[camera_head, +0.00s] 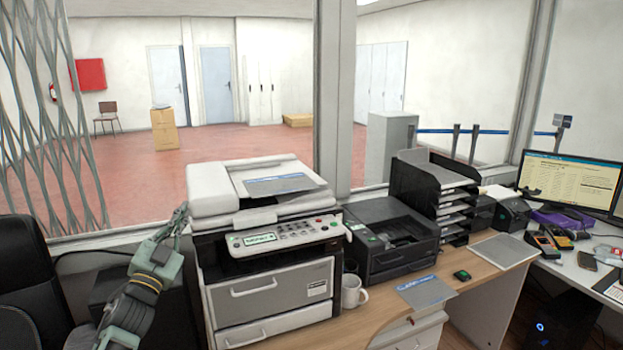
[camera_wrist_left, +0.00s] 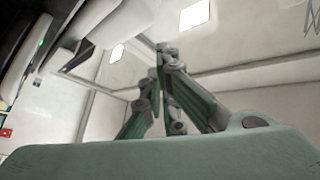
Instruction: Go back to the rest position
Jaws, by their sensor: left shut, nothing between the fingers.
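My left gripper (camera_head: 181,216) is raised in front of the left side of the large grey-and-white copier (camera_head: 270,284), apart from it as far as I can tell. Its fingers point up and are closed together with nothing between them. In the left wrist view the gripper (camera_wrist_left: 160,52) shows its two green fingers meeting at the tips, against pale walls and ceiling. My left forearm comes in from the lower left of the head view. My right gripper is in neither view.
A black office chair (camera_head: 32,280) stands at the left. On the wooden desk (camera_head: 490,274) are a black printer (camera_head: 392,240), a white mug (camera_head: 353,292), a paper tray stack (camera_head: 432,190) and a leaflet (camera_head: 426,291). A monitor (camera_head: 570,183) stands at the right.

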